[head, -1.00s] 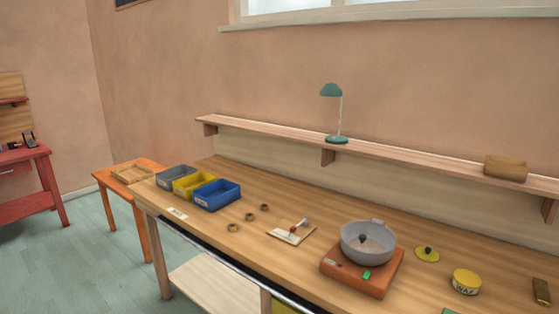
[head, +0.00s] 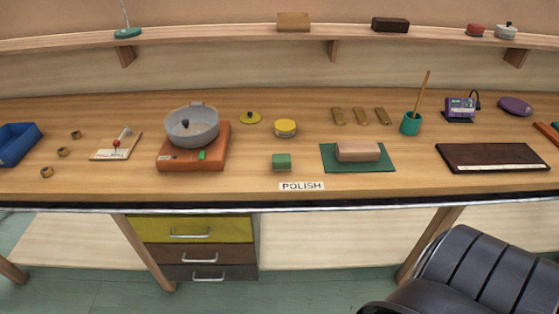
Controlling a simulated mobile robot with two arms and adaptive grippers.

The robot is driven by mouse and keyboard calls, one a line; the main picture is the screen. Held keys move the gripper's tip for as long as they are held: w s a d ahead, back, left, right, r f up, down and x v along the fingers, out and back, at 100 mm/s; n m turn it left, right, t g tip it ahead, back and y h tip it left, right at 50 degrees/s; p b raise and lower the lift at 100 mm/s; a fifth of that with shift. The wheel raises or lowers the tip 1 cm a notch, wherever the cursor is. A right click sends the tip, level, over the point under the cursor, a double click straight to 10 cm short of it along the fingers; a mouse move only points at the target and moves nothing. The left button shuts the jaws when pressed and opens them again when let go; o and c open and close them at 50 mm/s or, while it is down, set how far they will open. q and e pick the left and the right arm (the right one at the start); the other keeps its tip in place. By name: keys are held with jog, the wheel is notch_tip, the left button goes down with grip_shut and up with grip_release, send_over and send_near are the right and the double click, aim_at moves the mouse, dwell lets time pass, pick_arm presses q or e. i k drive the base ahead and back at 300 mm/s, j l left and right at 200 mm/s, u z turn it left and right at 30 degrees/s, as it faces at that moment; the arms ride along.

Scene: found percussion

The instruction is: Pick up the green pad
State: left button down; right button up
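A small green block-like pad (head: 281,162) lies on the wooden workbench in the head view, left of centre near the front edge, just behind a label reading POLISH (head: 302,186). A flat dark green mat (head: 341,164) lies to its right with a pinkish-brown block (head: 358,150) on it. The small green pad stands apart from the mat, with bare bench around it. Neither of my grippers shows in the head view.
An orange hotplate (head: 185,161) with a grey pot (head: 192,127) stands to the left. A yellow tin (head: 285,128) sits behind the pad. A dark chair (head: 455,275) stands at the front right. Drawers (head: 195,229) are under the bench.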

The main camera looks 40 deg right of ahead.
aim_at(281, 162)
jog(key=z, duration=1.35)
